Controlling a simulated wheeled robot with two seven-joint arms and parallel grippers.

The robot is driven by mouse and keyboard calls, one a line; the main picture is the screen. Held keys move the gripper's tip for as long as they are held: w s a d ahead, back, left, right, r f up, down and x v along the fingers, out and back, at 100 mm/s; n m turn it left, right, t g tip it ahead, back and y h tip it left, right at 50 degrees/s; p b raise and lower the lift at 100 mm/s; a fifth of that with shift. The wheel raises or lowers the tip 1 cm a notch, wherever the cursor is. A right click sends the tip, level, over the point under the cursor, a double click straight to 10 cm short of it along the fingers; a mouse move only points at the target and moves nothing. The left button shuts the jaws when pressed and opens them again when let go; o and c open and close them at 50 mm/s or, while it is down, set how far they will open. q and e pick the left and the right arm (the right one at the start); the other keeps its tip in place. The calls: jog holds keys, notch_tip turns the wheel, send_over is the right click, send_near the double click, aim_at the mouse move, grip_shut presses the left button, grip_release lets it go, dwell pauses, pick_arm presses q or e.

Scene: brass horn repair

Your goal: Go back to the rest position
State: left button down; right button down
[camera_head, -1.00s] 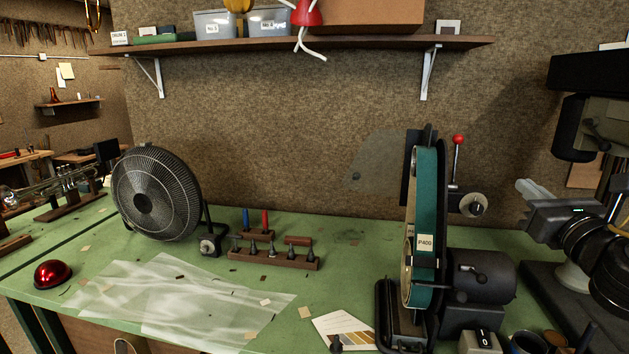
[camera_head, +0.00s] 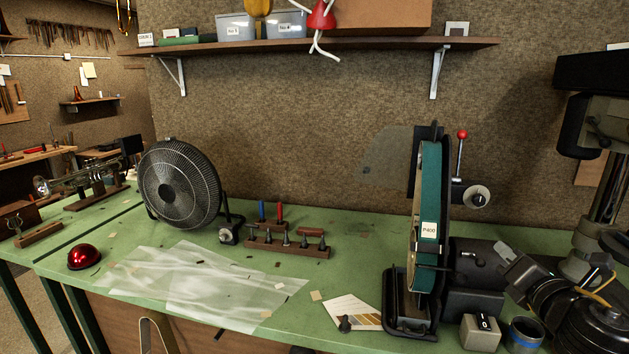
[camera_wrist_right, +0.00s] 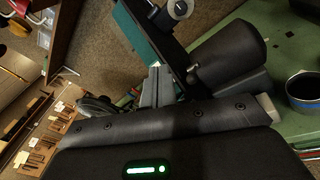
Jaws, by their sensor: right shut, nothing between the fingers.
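My right gripper (camera_head: 506,252) is at the right of the head view, just beside the black motor of the belt sander (camera_head: 429,215). Its grey fingers are shut with nothing between them. In the right wrist view the fingers (camera_wrist_right: 156,86) are together and the sander's green belt (camera_wrist_right: 143,35) and dark motor (camera_wrist_right: 228,52) show beyond them. I cannot tell whether the gripper touches the motor. My right forearm fills the lower right corner of the head view. My left gripper is not in view.
The green bench (camera_head: 130,235) carries a black fan (camera_head: 180,185), a red dome (camera_head: 84,257), a clear sheet (camera_head: 200,285) and a wooden tool rack (camera_head: 288,247). A switch box (camera_head: 480,333) and a dark cup (camera_head: 524,335) stand near my right arm. A drill press (camera_head: 600,115) stands behind it.

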jog(key=s+a+f+m+g, duration=0.25)
jog(key=f+m, duration=0.25)
jog(key=f, duration=0.3)
jog(key=s+a+f+m+g, duration=0.15)
jog(key=s+f+m, duration=0.3)
jog(key=f, duration=0.45)
jog(key=s+a+f+m+g, duration=0.25)
jog(key=f+m, duration=0.25)
jog(key=f, duration=0.3)
jog(key=s+a+f+m+g, duration=0.2)
jog(key=s+f+m+g, duration=0.2)
jog(key=s+f+m, duration=0.45)
jog(key=s+a+f+m+g, duration=0.3)
jog(key=s+f, duration=0.3)
jog(key=s, duration=0.5)
jog(key=s+f+g, duration=0.2)
jog(key=s+f, duration=0.1)
jog(key=f, duration=2.6)
jog(key=s+d+f+g, duration=0.1)
jog(key=s+d+f, duration=0.2)
jog(key=s+f, duration=1)
jog(key=shift+s+f+y, duration=0.15)
jog(key=shift+s+y, duration=0.15)
jog(key=shift+s, duration=0.9)
